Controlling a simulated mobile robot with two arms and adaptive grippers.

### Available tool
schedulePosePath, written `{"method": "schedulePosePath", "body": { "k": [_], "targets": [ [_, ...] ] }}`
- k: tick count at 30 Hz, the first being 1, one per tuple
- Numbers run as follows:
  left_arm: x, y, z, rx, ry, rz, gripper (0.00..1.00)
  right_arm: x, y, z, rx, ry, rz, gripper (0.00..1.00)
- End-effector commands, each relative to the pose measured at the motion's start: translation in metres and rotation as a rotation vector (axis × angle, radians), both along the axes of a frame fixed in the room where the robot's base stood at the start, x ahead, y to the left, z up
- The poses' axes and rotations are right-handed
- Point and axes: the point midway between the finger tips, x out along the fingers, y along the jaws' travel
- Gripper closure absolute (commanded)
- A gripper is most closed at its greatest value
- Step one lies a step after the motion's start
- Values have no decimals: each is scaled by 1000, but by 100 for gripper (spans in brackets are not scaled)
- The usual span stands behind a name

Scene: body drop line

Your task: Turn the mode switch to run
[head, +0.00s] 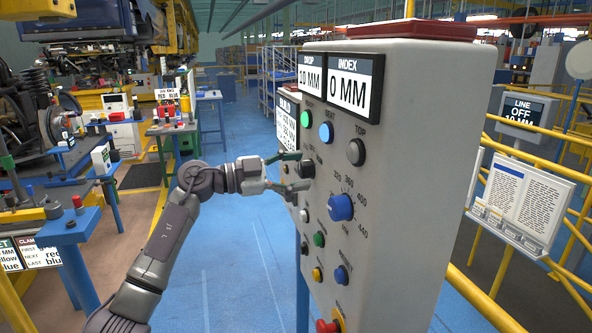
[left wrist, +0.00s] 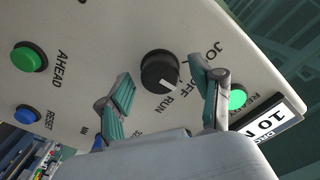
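The mode switch is a round black knob (left wrist: 160,72) with a white pointer, on the grey control panel (left wrist: 90,70). In the left wrist view its JOG, OFF and RUN labels are beside it, JOG partly hidden by a finger. The pointer points down-right, toward the OFF and RUN side; I cannot tell exactly which. In the head view the switch (head: 306,168) is partly behind my fingers. My left gripper (head: 297,172) is open in front of it; in the left wrist view the gripper (left wrist: 164,80) has its fingers either side of the knob, apart from it. My right gripper is not in view.
A red mushroom button (head: 327,326) sits low. Blue floor (head: 235,265) is clear left of the panel.

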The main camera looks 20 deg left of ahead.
Motion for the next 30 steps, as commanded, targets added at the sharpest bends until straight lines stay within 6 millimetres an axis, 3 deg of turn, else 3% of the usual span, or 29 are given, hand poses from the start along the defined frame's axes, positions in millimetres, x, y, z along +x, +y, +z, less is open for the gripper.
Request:
{"method": "schedulePosePath", "body": {
  "k": [2,10,20,30],
  "targets": [
    [0,0,0,0,0,0,48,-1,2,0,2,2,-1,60],
    [0,0,0,0,0,0,93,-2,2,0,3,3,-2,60],
    [0,1,0,26,-36,1,94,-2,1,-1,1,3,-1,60],
    [0,1,-1,156,-225,0,94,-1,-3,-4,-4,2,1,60]
  ]
}}
